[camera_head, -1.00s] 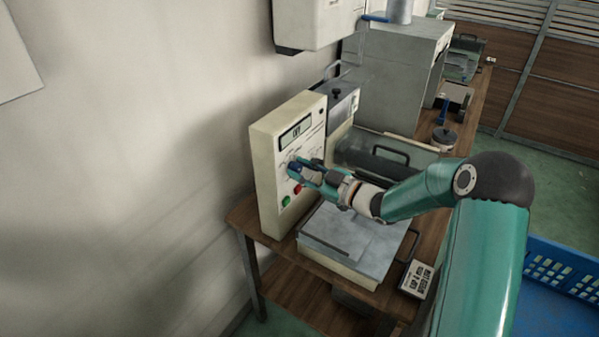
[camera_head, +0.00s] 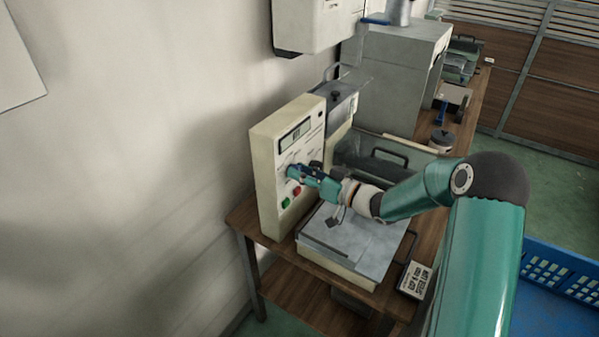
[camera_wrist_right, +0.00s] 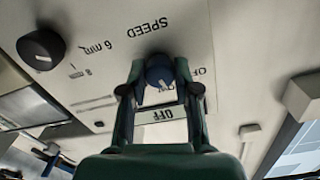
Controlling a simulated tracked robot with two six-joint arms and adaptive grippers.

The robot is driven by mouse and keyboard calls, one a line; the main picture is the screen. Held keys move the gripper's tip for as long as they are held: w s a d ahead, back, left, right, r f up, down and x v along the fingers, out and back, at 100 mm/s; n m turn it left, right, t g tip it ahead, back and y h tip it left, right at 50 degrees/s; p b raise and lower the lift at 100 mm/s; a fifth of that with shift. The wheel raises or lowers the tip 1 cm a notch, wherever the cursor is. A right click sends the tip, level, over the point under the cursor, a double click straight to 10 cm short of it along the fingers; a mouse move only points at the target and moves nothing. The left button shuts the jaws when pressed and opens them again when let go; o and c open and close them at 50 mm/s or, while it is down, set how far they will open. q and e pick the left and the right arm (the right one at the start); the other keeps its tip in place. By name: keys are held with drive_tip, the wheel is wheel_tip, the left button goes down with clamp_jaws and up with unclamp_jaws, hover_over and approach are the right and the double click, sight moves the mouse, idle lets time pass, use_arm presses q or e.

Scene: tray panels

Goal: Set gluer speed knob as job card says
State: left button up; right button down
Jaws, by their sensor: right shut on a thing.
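The gluer's cream control panel (camera_head: 264,165) stands upright on the bench, with a small display (camera_head: 295,134) near its top. My right gripper (camera_head: 296,171) reaches the panel face and is shut on the blue speed knob (camera_wrist_right: 159,76), which sits between its fingertips below the word SPEED, seen upside down. A pale pointer line shows on the knob. My left gripper is not in view.
Green (camera_head: 287,202) and red (camera_head: 297,191) buttons sit below my gripper. A second, dark knob (camera_wrist_right: 42,48) is beside a "6 mm" mark. The gluer's flat tray (camera_head: 350,243) lies under my forearm. A blue crate (camera_head: 560,270) stands right of the bench.

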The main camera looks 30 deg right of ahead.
drive_tip(key=shift+a+f+m+p, duration=0.1)
drive_tip(key=shift+f+m+p, duration=0.25)
drive_tip(key=shift+m, duration=0.65)
drive_tip(key=shift+s, duration=0.1)
drive_tip(key=c, duration=1.2)
unclamp_jaws()
drive_tip(key=o, duration=0.4)
drive_tip(key=shift+r, duration=0.1)
drive_tip(key=shift+c, duration=0.2)
drive_tip(key=shift+r, duration=0.1)
